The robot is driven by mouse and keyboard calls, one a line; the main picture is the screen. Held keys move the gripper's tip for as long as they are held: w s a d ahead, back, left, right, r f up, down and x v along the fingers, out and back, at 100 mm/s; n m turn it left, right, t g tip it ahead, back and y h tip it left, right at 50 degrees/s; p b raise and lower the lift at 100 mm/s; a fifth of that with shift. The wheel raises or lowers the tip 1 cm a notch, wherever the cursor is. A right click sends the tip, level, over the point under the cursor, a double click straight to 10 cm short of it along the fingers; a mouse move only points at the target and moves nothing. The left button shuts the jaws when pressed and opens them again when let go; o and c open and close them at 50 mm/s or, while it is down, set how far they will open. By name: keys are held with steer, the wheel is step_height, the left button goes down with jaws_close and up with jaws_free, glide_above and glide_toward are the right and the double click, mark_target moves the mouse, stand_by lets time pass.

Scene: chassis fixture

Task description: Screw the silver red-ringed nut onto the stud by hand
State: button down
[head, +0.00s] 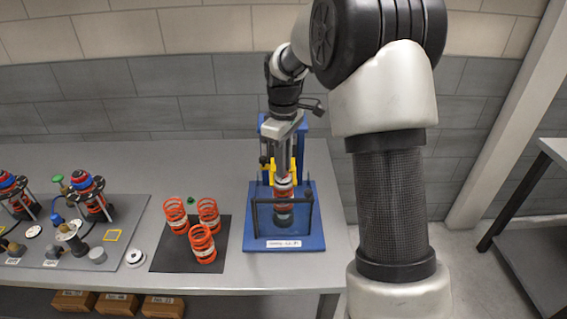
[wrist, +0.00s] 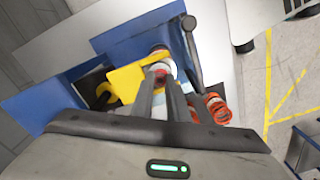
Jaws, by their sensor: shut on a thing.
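My gripper (head: 283,174) points down over the blue fixture (head: 258,243), above the upright orange-and-white spring assembly held there. In the wrist view its two dark fingers (wrist: 161,80) are shut on the silver red-ringed nut (wrist: 160,69). The nut sits between the fingertips at the top of the assembly, beside the yellow bracket (wrist: 126,80). The stud is hidden under the nut and fingers. I cannot tell how far the nut sits on the stud.
A dark mat (head: 166,259) with several orange springs (head: 202,243) lies left of the fixture. A grey board (head: 125,229) with other parts stands farther left. A dark post and crossbar (head: 254,217) stand at the fixture's front. Bare bench lies behind the mat.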

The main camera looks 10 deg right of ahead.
steer(key=m, duration=0.3)
steer(key=shift+s+f+m, duration=0.25)
steer(key=shift+f+m, duration=0.1)
steer(key=shift+m, duration=0.05)
steer(key=m, duration=0.3)
steer(key=shift+m+p, duration=0.35)
steer(key=shift+m, duration=0.05)
steer(key=m, duration=0.6)
steer(key=shift+f+p, duration=0.2)
steer(key=shift+p, duration=0.15)
steer(key=c, duration=1.6)
jaws_free()
steer(key=shift+c, duration=0.2)
steer(key=shift+w+r, duration=0.1)
steer(key=shift+w, duration=0.05)
steer(key=shift+r+p, duration=0.95)
steer(key=shift+r, duration=0.45)
